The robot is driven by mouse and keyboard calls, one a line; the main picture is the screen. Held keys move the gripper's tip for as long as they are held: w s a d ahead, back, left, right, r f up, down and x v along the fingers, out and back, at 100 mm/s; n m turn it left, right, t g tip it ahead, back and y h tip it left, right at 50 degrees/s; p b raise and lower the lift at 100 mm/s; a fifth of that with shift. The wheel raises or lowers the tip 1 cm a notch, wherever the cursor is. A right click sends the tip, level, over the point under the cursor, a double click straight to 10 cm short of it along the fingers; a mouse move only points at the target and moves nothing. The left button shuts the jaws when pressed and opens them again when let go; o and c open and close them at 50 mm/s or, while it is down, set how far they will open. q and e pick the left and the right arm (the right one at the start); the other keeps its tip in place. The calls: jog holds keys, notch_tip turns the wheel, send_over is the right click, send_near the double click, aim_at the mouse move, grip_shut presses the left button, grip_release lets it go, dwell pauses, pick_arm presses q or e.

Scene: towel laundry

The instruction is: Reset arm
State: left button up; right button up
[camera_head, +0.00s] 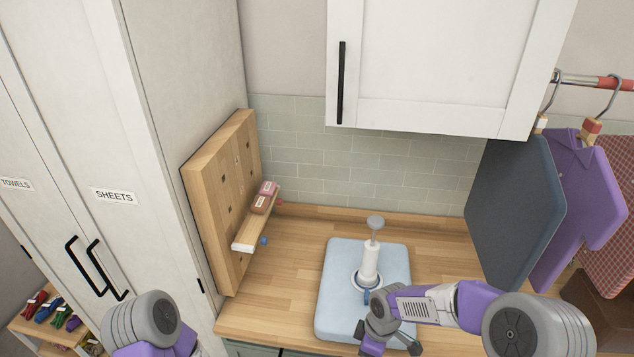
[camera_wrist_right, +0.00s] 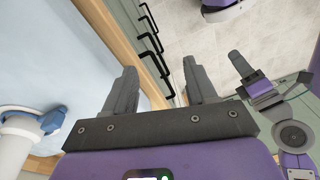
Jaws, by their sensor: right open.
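My right gripper (camera_head: 390,343) is low in the head view, at the front of the counter by the near right part of a light blue pad (camera_head: 336,275). In the right wrist view its two fingers (camera_wrist_right: 160,68) stand wide apart with nothing between them. My left arm (camera_head: 145,325) shows only in part at the lower left of the head view, with its gripper out of that frame. Grey finger-like parts (camera_wrist_right: 256,82) at the right of the wrist view seem to be my left gripper; their opening is unclear.
A white upright device (camera_head: 370,265) with a grey knob stands on the pad. A wooden pegboard (camera_head: 220,185) with a small shelf is left. Hanging clothes (camera_head: 515,195) are right, below a rail. A white cabinet (camera_head: 440,60) hangs above. Counter wood (camera_head: 275,285) is bare left of the pad.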

pick_arm(q)
notch_tip(320, 180, down, 8)
jog(key=b, duration=0.7)
jog(key=shift+b, duration=0.35)
pick_arm(e)
jog(key=s+f+m+y, duration=0.1)
jog(key=s+f+m, duration=0.4)
jog(key=f, duration=0.3)
jog(key=s+a+f+m, duration=0.1)
jog(key=s+f+m, duration=0.4)
jog(key=f, duration=0.4)
jog(key=s+a+f+m+t+y, duration=0.1)
jog(key=s+f+m, duration=0.3)
jog(key=f+m, duration=0.2)
notch_tip(320, 180, down, 3)
jog(key=shift+s+a+r+y, duration=0.1)
jog(key=shift+s+a+y, duration=0.1)
jog(key=shift+s+y, duration=0.15)
